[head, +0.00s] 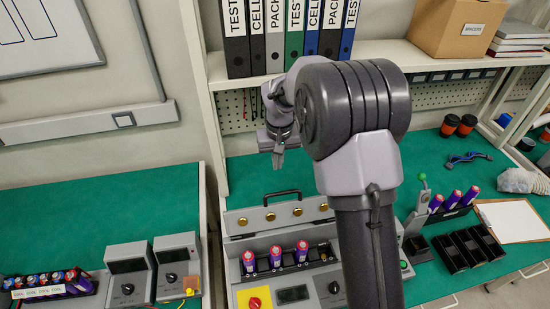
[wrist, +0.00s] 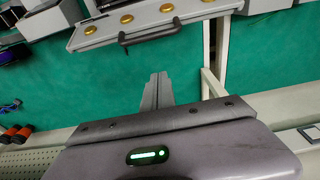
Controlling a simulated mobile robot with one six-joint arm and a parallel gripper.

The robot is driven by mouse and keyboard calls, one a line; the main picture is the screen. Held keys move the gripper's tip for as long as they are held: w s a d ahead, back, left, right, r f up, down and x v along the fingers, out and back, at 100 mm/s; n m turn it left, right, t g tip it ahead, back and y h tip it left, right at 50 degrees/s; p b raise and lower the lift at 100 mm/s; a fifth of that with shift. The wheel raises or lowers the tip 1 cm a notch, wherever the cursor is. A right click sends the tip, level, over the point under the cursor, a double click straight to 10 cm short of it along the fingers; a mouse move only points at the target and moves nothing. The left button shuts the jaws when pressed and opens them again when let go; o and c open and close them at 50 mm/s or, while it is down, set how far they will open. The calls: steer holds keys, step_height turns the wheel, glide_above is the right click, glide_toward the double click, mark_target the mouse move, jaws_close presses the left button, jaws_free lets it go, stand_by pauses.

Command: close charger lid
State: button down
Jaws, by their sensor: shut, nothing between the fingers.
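The charger (head: 238,285) stands on the green bench with three purple-and-red cells (head: 276,256) upright in its bay. Its grey lid (head: 240,222) is open, raised behind the cells, with gold round contacts facing out and a dark handle (head: 282,195) on its far edge. The lid (wrist: 190,27) and handle (wrist: 150,36) also show at the top of the wrist view. My gripper (head: 279,165) is shut and empty, above the bench and behind the lid, apart from the handle. Its fingers (wrist: 157,78) are together in the wrist view. My arm hides the charger's right side.
A shelf with binders (head: 270,40) and a cardboard box (head: 458,28) rises behind. A rack with purple cells (head: 452,205) and black trays (head: 465,250) stand to the right. Two grey meters (head: 150,270) stand on the left bench. Green bench around the gripper is clear.

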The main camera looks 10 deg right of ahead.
mark_target(283, 208)
step_height(283, 208, down, 7)
steer(key=s+b, duration=0.1)
steer(key=s, duration=0.1)
steer(key=shift+s+f, duration=0.2)
steer(key=shift+s, duration=0.15)
